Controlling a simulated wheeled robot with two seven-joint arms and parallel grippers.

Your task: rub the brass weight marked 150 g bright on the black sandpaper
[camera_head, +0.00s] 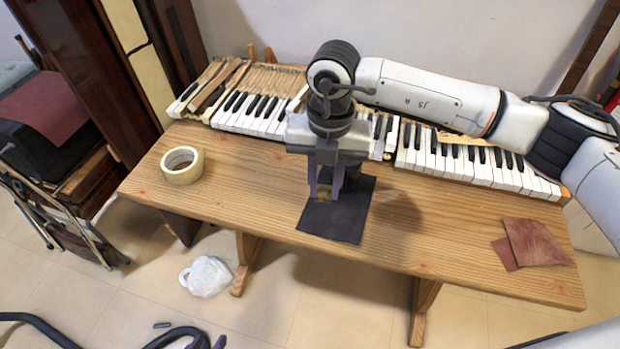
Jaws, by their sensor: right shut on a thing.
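The black sandpaper (345,222) lies flat on the wooden table, near its front edge and left of the table's middle. My right gripper (323,192) points down over the sandpaper's back left part. It is shut on a small brass weight (322,196), of which only a little shows between the fingertips. The weight is at or just above the sandpaper; I cannot tell whether it touches. Its 150 g marking cannot be read. My left gripper is not in view.
A piano keyboard (440,160) runs along the back of the table (240,190). A tape roll (182,165) stands at the left, and reddish-brown sandpaper sheets (530,244) lie at the right. The table is clear between the black and brown sheets. A white cloth-like thing (206,277) lies on the floor.

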